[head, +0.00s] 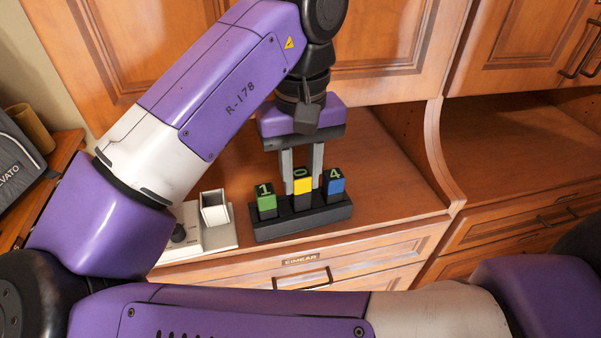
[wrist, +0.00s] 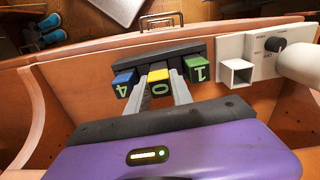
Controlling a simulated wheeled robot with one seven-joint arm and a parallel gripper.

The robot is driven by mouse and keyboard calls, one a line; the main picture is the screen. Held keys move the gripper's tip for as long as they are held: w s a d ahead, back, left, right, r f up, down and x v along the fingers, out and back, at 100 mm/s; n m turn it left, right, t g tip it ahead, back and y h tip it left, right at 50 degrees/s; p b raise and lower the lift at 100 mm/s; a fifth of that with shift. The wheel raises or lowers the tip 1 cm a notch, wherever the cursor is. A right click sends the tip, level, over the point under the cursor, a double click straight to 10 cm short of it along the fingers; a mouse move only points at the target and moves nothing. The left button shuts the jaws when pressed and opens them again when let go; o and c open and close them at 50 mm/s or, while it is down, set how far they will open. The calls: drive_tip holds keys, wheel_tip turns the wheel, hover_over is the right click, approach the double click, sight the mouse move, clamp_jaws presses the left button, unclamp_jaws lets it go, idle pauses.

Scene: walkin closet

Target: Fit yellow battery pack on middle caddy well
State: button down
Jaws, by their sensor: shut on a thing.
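The yellow battery pack (head: 302,185), with a black top marked 0, stands in the middle of the dark caddy (head: 275,230). My gripper (head: 302,190) reaches down from behind with a finger on each side of the pack and is shut on it. The wrist view also shows the yellow pack (wrist: 158,83) between my two fingertips (wrist: 160,90). A green pack (head: 266,203) marked 1 sits at the left of the caddy and a blue pack (head: 335,187) marked 4 at the right. The middle well's inside is hidden, so I cannot tell how deep the yellow pack sits.
A white device (head: 195,238) with a black knob and a square open socket (head: 214,207) stands just left of the caddy. The wooden counter (head: 385,180) is clear to the right. Cabinet doors rise close behind, and the counter's front edge is near the caddy.

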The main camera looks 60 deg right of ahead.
drive_tip(key=shift+f, duration=0.15)
drive_tip(key=shift+f, duration=0.35)
drive_tip(key=shift+f+b, duration=0.35)
drive_tip(key=shift+b, duration=0.05)
drive_tip(key=c, duration=1.1)
unclamp_jaws()
drive_tip(key=shift+o, duration=0.2)
drive_tip(key=shift+r, duration=3.9)
drive_tip(key=shift+a, duration=0.1)
